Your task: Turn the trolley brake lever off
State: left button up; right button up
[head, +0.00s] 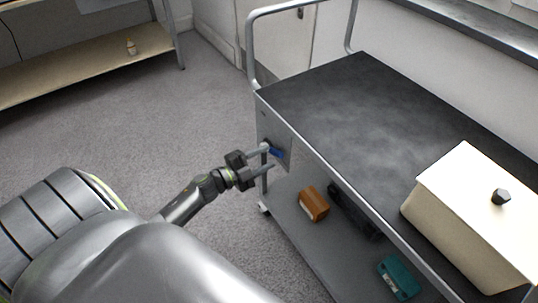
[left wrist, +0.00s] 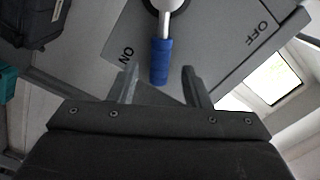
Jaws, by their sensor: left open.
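The trolley (head: 340,95) has a dark top and a grey end panel. The brake lever (head: 274,151) with a blue grip sits on that panel; in the left wrist view its blue grip (left wrist: 161,62) hangs from a round pivot, close to the "ON" mark, with "OFF" marked to the right. My left gripper (head: 262,160) is open at the panel. In the left wrist view the left gripper's fingers (left wrist: 158,84) stand either side of the lower end of the blue grip, with gaps on both sides. Whether it touches the lever cannot be told. My right gripper is not in view.
A cream box (head: 465,220) with a dark knob stands on the trolley top. The lower shelf holds an orange-brown box (head: 313,204), a dark case (head: 352,212) and a teal item (head: 398,277). A bench (head: 85,68) stands at the back left. Carpet left of the trolley is clear.

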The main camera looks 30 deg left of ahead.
pick_arm(q)
jog(key=shift+x, duration=1.1)
grip_shut()
